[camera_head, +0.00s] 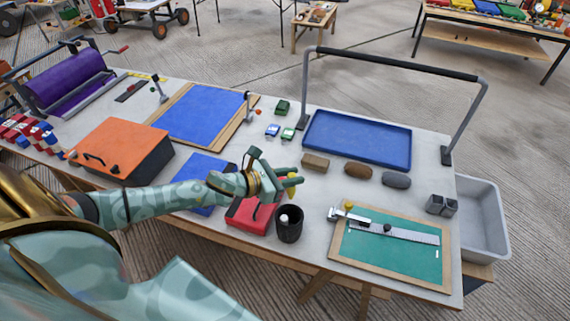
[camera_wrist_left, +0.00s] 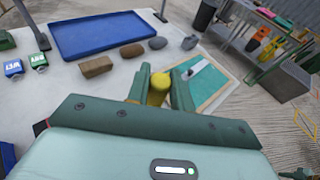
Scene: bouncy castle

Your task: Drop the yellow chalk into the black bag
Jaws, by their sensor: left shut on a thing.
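My left gripper (camera_head: 275,182) is above the front of the work table, over the red box. In the left wrist view its fingers (camera_wrist_left: 160,95) are shut on the yellow chalk (camera_wrist_left: 158,88). Only a little yellow shows at the fingertips in the head view. A black round open-topped container (camera_head: 290,228) stands on the table just below the gripper in the picture, with a white ball at its mouth. It looks stiff, and I cannot tell whether it is the black bag. The chalk is apart from it.
A red box (camera_head: 245,217) touches or nearly touches the black container. A green board (camera_head: 395,265) with a ruler lies to the right. A brick (camera_head: 315,162), stones and a blue tray (camera_head: 358,138) lie behind. A tall grey frame (camera_head: 308,85) stands over the tray.

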